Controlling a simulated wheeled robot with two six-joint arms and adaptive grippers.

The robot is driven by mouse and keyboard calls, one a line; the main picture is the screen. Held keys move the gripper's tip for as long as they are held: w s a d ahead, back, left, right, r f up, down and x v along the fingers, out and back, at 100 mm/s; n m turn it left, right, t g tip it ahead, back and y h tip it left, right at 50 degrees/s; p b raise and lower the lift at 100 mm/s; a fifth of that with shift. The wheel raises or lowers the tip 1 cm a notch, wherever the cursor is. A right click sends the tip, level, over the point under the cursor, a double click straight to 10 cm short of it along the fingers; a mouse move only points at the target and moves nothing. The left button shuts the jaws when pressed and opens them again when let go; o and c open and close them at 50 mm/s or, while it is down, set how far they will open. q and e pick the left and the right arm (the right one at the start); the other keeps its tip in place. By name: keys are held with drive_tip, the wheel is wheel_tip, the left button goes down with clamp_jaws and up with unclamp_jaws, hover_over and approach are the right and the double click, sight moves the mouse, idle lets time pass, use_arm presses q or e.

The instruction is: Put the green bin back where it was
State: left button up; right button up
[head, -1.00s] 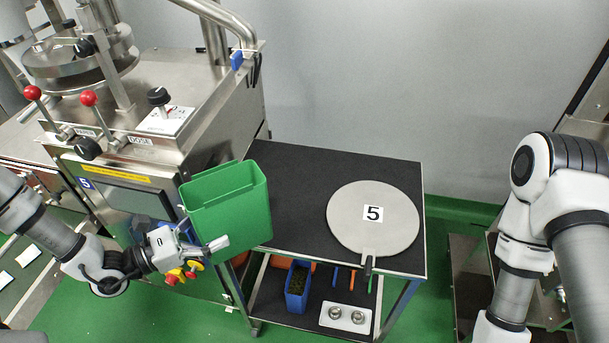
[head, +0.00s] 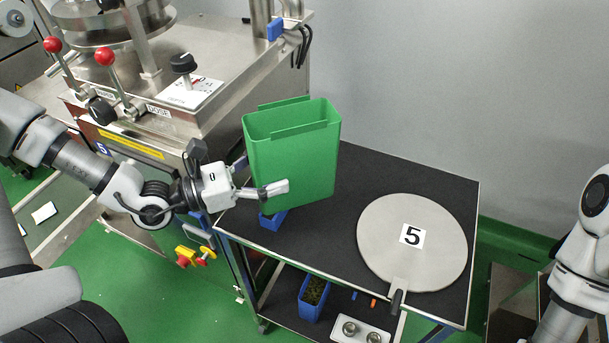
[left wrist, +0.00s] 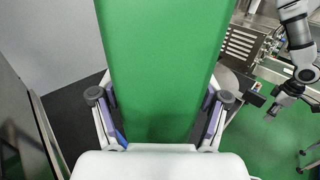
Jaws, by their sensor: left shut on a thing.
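The green bin (head: 300,160) is upright, with its open top upward, at the left part of the black tabletop. It also fills the middle of the left wrist view (left wrist: 165,70). My left gripper (head: 262,176) is shut on the bin, with one finger on each side of it. A small blue container (head: 272,220) shows at the bin's lower left, partly hidden by it. I cannot tell whether the bin touches the tabletop. My right gripper (left wrist: 276,116) is small at the right of the left wrist view, and its jaws are unclear.
The black-topped trolley (head: 345,240) carries a round grey lid (head: 385,240) marked 5 at the right. Its lower shelf holds a blue bin (head: 313,295) and a white tray (head: 362,331). The steel machine (head: 190,100) stands at the left. The tabletop behind the lid is clear.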

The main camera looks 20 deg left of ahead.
use_arm(q)
drive_tip(key=w+d, duration=0.1)
drive_tip(key=w, duration=0.1)
drive_tip(key=w+d, duration=0.1)
drive_tip(key=w, duration=0.2)
drive_tip(key=w+d, duration=0.1)
drive_tip(key=w, duration=0.1)
drive_tip(key=shift+w+f, duration=0.15)
drive_tip(key=shift+f, duration=0.2)
drive_tip(key=shift+w+d+f, duration=0.1)
drive_tip(key=shift+w+d, duration=0.05)
drive_tip(key=shift+w, duration=0.15)
wheel_tip(320, 180, down, 3)
drive_tip(key=shift+s+f+p, duration=0.1)
drive_tip(key=shift+p, duration=0.2)
drive_tip(key=shift+f+b, duration=0.2)
drive_tip(key=shift+b, duration=0.15)
drive_tip(key=shift+f+b, duration=0.45)
drive_tip(key=shift+b, duration=0.05)
drive_tip(key=o, duration=1.6)
drive_tip(key=shift+r, duration=0.15)
